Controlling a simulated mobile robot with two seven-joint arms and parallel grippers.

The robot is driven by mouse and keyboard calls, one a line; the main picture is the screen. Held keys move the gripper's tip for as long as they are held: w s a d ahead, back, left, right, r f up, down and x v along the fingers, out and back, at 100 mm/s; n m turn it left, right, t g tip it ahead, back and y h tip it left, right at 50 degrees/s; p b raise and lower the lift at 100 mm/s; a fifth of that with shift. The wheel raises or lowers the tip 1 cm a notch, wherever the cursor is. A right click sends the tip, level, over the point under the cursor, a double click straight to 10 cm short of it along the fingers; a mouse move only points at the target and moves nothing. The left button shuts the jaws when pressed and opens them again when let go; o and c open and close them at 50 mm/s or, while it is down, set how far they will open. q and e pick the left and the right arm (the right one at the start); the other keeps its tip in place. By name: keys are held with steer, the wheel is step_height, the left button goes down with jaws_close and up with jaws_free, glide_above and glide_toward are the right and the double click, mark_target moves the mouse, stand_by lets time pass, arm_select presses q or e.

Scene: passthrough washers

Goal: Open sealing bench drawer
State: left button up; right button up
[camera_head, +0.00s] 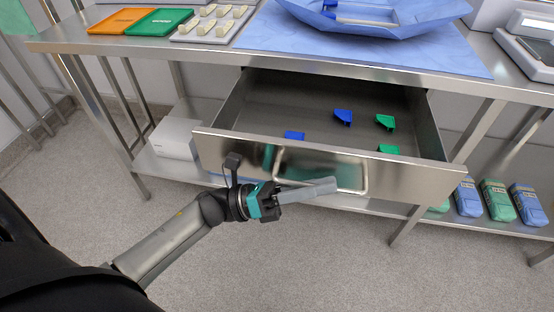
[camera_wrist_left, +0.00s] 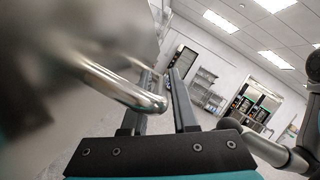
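The sealing bench drawer (camera_head: 225,152) is pulled well out from under the steel bench, and its inside shows. Its front carries a metal bar handle (camera_head: 362,172), which also shows close up in the wrist view (camera_wrist_left: 110,83). My left gripper (camera_head: 334,185) lies sideways along the handle, its fingers pointing right across the drawer front. In the wrist view the two fingers (camera_wrist_left: 161,78) are apart with a gap between them. The handle's curved end overlaps the left-hand finger there; I cannot tell if they touch. My right gripper is out of view.
Blue (camera_head: 343,116) and green (camera_head: 385,121) pieces lie in the drawer. The bench top (camera_head: 385,75) holds an orange tray (camera_head: 120,21), a green tray (camera_head: 158,22) and a blue wrapped tray (camera_head: 372,22). A white box (camera_head: 175,138) and several packs (camera_head: 497,200) sit on the lower shelf.

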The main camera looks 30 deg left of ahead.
arm_select(q)
steer(key=v, duration=1.5)
steer(key=shift+f, duration=0.15)
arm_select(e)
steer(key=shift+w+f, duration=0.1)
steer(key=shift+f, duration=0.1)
arm_select(q)
steer(key=shift+a, duration=0.1)
